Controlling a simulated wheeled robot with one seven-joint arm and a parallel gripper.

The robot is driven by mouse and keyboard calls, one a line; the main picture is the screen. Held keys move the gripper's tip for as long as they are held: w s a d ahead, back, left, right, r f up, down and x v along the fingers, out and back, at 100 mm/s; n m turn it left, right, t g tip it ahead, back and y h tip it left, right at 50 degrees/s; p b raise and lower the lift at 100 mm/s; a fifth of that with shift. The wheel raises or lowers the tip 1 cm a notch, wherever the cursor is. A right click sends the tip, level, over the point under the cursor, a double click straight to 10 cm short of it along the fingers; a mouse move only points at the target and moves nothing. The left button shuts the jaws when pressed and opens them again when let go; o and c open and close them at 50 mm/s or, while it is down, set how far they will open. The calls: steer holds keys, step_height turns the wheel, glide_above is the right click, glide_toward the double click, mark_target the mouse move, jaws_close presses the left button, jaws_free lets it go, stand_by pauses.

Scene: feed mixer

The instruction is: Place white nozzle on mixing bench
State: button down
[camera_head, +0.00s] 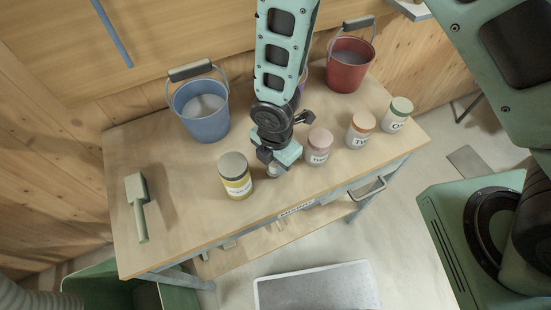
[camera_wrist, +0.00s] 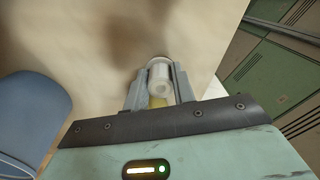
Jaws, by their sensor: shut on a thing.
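The white nozzle (camera_wrist: 159,75) is between the two fingers of my gripper (camera_wrist: 158,92) in the wrist view. My gripper is shut on it. In the head view my gripper (camera_head: 274,170) is low over the mixing bench (camera_head: 180,225), near its front middle, between a yellow-labelled jar and a pink-lidded jar. Only a small pale part of the nozzle shows below the fingers there. I cannot tell whether the nozzle touches the bench top.
The front left top is clear.

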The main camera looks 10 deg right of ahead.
steer(key=shift+f, duration=0.2)
steer(key=c, duration=1.2)
jaws_free()
steer(key=shift+o, duration=0.2)
steer(key=shift+r, duration=0.1)
step_height(320, 180, up, 12)
steer(key=b, duration=0.2)
steer(key=s+d+r+m, duration=0.8)
steer(key=s+r+m, duration=0.3)
steer(key=m, duration=0.7)
steer(key=shift+s+d+r+y, duration=0.15)
steer(key=shift+d+r+y, duration=0.15)
steer(key=shift+r, duration=0.55)
